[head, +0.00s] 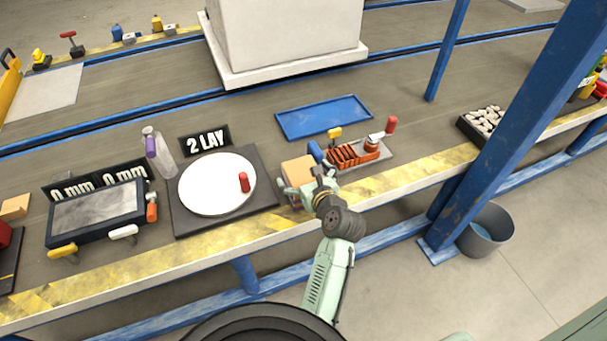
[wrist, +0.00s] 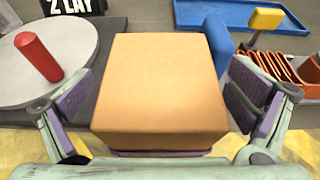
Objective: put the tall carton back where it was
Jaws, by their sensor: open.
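A tan carton (head: 298,167) stands on the bench near its front edge, just right of the round white plate. In the wrist view the carton (wrist: 160,85) fills the middle. My gripper (head: 305,192) is open, with one finger on each side of the carton. In the wrist view my gripper (wrist: 163,98) shows a gap between the left finger and the carton; the right finger is closer to it. The carton's lower part and base are partly hidden by my gripper.
A blue item (head: 315,152) stands close to the carton's right side, beside an orange coil rack (head: 352,154). A blue tray (head: 323,117) lies empty behind. The white turntable plate (head: 210,190) with a red cylinder (head: 244,182) is at left. A blue post (head: 530,130) rises at right.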

